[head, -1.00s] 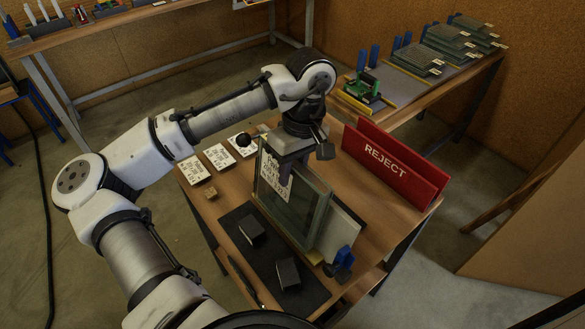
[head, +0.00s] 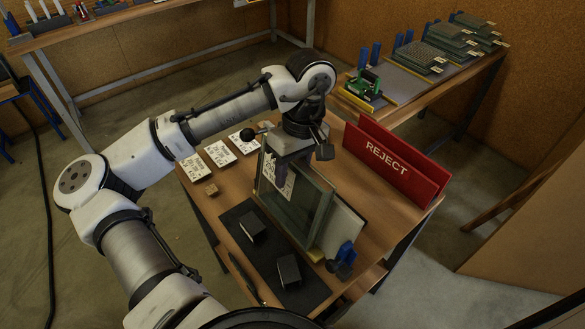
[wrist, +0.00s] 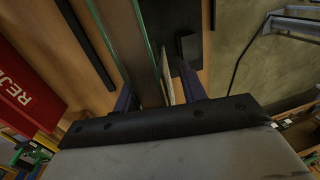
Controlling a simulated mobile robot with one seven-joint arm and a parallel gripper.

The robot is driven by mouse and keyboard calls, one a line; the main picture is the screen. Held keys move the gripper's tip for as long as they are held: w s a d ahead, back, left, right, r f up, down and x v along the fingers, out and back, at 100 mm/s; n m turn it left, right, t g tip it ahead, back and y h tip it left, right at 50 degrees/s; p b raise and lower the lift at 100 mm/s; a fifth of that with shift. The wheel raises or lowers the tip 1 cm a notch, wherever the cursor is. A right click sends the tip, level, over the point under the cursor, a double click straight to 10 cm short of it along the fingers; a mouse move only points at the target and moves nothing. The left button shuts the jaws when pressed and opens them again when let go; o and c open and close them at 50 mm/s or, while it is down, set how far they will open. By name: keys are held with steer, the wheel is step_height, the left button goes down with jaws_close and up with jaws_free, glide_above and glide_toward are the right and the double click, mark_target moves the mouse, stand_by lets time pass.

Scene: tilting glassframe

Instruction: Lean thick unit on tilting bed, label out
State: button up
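The thick unit (head: 305,211), a greenish glass pane unit with a white printed label (head: 277,179), stands nearly upright on the near table. Its label faces left, toward the black mat. My gripper (head: 281,171) is at its upper edge, pointing down, and appears shut on it. In the wrist view, the fingers (wrist: 158,88) lie on either side of the glass edges (wrist: 150,60). A pale panel (head: 344,232), possibly part of the tilting bed, stands behind the unit to the right. Most of the bed and the unit's lower contact are hidden.
A red REJECT bin (head: 392,168) stands close on the right. A black mat (head: 262,262) with two dark blocks lies left of the unit. A blue-and-black clamp (head: 342,260) is at the near end.

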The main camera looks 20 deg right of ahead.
steer(key=shift+o, duration=0.2)
steer(key=shift+d, duration=0.15)
steer(key=shift+w+d+r, duration=0.1)
steer(key=shift+r, duration=0.3)
step_height(320, 180, up, 13)
steer(key=d+b, duration=0.1)
steer(key=d, duration=0.1)
steer(key=shift+w, duration=0.4)
steer(key=shift+f, duration=0.1)
